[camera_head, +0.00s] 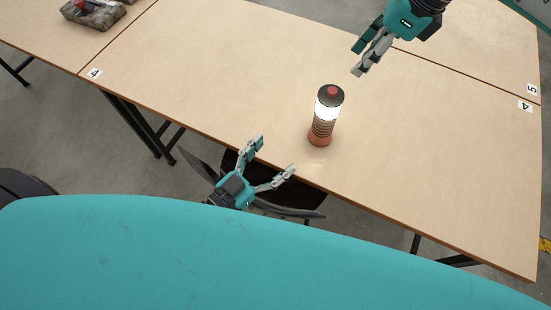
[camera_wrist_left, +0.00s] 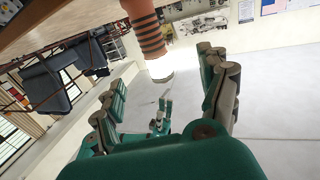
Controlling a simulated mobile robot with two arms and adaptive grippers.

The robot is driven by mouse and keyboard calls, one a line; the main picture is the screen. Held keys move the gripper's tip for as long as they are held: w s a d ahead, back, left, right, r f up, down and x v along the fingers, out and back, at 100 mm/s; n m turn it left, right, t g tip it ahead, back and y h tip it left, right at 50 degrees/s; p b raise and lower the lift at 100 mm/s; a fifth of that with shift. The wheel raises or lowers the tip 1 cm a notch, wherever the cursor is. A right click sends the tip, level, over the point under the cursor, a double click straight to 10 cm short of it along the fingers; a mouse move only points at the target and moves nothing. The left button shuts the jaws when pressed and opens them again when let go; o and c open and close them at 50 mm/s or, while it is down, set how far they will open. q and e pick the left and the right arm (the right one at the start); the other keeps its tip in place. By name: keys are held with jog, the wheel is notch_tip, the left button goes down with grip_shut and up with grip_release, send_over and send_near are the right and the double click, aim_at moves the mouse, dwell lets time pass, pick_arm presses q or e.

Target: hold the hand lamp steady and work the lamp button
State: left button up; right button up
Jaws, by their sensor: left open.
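The hand lamp (camera_head: 321,128) stands upright on the table, with an orange base, a dark ribbed grip and a bright white glowing band. The red lamp button (camera_head: 332,91) is on its dark top. My left gripper (camera_head: 274,157) is open and empty at the table's front edge, left of the lamp and apart from it. In the left wrist view the lamp (camera_wrist_left: 149,33) hangs in from the top, beyond the open fingers (camera_wrist_left: 163,78). My right gripper (camera_head: 357,60) is above the table, up and right of the lamp, touching nothing; its opening is unclear.
The wooden table (camera_head: 200,70) is clear around the lamp. A grey block with a red part (camera_head: 92,12) lies on the adjoining table at the far left. A dark object (camera_head: 285,190) sits below the front edge, behind my left gripper.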

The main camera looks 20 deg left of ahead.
aim_at(318, 122)
pick_arm(q)
jog(key=x, duration=0.5)
jog(key=d+x, duration=0.1)
jog(key=x, duration=1.1)
jog(key=shift+s+d+r, duration=0.15)
jog(key=shift+s+d, duration=0.05)
jog(key=shift+d, duration=0.1)
jog(key=c, duration=1.5)
grip_shut()
pick_arm(e)
grip_shut()
jog(key=shift+a, duration=0.1)
